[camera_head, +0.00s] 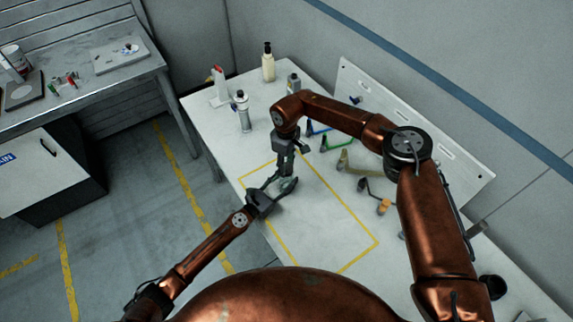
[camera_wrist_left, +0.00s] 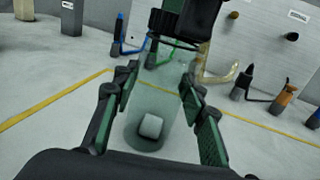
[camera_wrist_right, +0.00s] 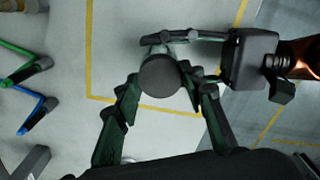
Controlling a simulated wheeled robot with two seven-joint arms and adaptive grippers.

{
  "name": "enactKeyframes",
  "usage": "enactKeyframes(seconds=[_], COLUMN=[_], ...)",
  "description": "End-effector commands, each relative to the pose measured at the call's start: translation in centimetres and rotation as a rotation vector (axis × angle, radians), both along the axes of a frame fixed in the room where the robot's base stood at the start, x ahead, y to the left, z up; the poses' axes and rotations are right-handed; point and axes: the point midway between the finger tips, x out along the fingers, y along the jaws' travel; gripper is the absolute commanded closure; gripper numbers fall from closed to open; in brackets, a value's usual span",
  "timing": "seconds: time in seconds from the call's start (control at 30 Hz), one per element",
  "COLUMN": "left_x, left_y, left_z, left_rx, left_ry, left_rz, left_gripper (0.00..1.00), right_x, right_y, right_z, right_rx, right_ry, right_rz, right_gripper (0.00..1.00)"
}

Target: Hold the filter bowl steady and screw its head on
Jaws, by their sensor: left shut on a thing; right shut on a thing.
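The filter bowl (camera_wrist_left: 150,105) is a clear, upright cylinder with a small white block inside. My left gripper (camera_head: 277,188) is shut around the bowl, one finger on each side in the left wrist view (camera_wrist_left: 160,100). The filter head shows as a dark round disc (camera_wrist_right: 161,75) in the right wrist view. My right gripper (camera_head: 286,172) comes down from above and is shut on the head, with its fingers at the disc's sides in its wrist view (camera_wrist_right: 160,92). The head is over the bowl's top. Whether their threads meet is hidden.
The work table (camera_head: 330,225) has a yellow outline around the bowl. Coloured hooked tools (camera_head: 345,160) stand along the backboard (camera_head: 400,120). A pump bottle (camera_head: 268,62) and a spray can (camera_head: 242,110) stand at the far left. The outlined area in front is clear.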

Motion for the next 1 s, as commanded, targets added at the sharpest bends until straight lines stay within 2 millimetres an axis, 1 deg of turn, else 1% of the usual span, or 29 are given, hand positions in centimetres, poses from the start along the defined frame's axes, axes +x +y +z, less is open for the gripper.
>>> enactKeyframes(seconds=[0.1, 0.37, 0.4, 0.63, 0.9, 1.0], left_x=[-0.26, -0.29, -0.29, -0.20, -0.10, -0.08], left_y=[-0.32, -0.33, -0.33, -0.21, -0.08, -0.06], left_z=[-0.07, -0.09, -0.09, -0.08, -0.06, -0.06], left_rx=[0.001, 0.001, 0.001, 0.001, 0.001, 0.001], left_ry=[0.001, 0.001, 0.001, 0.001, 0.001, 0.001], left_rz=[-0.007, -0.008, -0.008, -0.005, -0.002, -0.002], left_gripper=[1.00, 1.00, 1.00, 1.00, 1.00, 1.00], right_x=[0.28, 0.34, 0.35, 0.26, 0.15, 0.17], right_y=[0.01, -0.03, -0.03, -0.05, -0.04, -0.03], right_z=[0.18, 0.20, 0.20, 0.13, 0.08, 0.47], right_rx=[0.003, 0.003, 0.003, 0.002, 0.001, 0.001], right_ry=[-0.007, -0.009, -0.009, -0.007, -0.004, -0.004], right_rz=[-0.063, -0.071, -0.071, -0.069, -0.068, -0.068], right_gripper=[0.72, 0.72, 0.62, 0.46, 0.45, 0.45])
